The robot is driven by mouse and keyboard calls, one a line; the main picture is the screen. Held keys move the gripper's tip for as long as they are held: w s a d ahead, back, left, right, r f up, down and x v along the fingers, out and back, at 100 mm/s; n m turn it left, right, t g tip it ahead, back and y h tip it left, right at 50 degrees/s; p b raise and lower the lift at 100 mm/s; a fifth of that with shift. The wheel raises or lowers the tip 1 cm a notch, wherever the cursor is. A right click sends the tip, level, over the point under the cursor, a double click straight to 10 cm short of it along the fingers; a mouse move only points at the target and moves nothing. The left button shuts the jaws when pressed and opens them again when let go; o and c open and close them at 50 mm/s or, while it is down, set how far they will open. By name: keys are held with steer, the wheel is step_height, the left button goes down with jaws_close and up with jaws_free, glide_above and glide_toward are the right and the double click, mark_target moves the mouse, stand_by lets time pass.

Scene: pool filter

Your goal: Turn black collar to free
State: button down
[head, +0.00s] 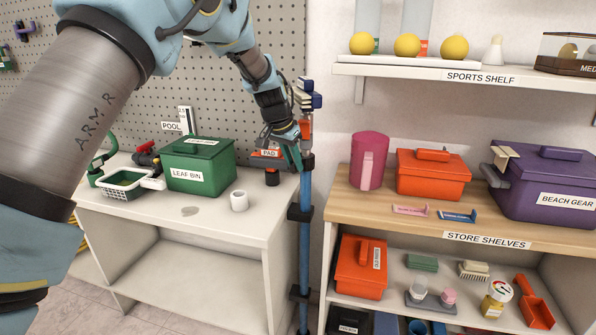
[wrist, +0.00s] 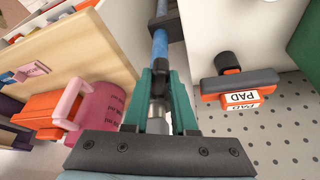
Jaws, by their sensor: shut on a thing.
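A blue pole (head: 305,240) stands upright in the gap between the white bench and the shelves. A black collar (head: 307,162) sits around its upper part, below an orange piece (head: 305,128). My gripper (head: 297,157) reaches the pole from the upper left, its green fingers at the collar. In the wrist view, the fingers of my gripper (wrist: 160,72) are closed around a dark part (wrist: 158,84) in line with the blue pole (wrist: 160,45). They hide most of that part, and how the collar is turned cannot be read.
Black clamps (head: 300,213) hold the pole lower down. A green leaf bin (head: 200,165) and a white roll (head: 239,200) stand on the bench to the left. A pink jug (head: 369,160) and an orange box (head: 432,175) stand close by on the right shelf.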

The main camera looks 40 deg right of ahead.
steer(key=shift+w+d+m+g+y+p, duration=0.3)
steer(key=shift+w+m+g+p, duration=0.5)
steer(key=shift+m, duration=1.15)
steer(key=shift+w+d+m+g+y+p, duration=0.3)
steer(key=shift+w+m+g+p, duration=0.45)
steer(key=shift+m, duration=1.15)
steer(key=shift+w+d+m+g+y+p, duration=0.25)
steer(key=shift+w+m+g+p, duration=0.55)
steer(key=shift+m, duration=1.15)
steer(key=shift+w+t, duration=0.25)
steer(key=shift+w, duration=0.1)
steer(key=c, duration=0.7)
jaws_free()
steer(key=shift+d, duration=0.1)
steer(key=shift+r, duration=0.1)
steer(key=b+v, duration=0.1)
steer(key=v, duration=0.9)
steer(key=shift+r, duration=0.3)
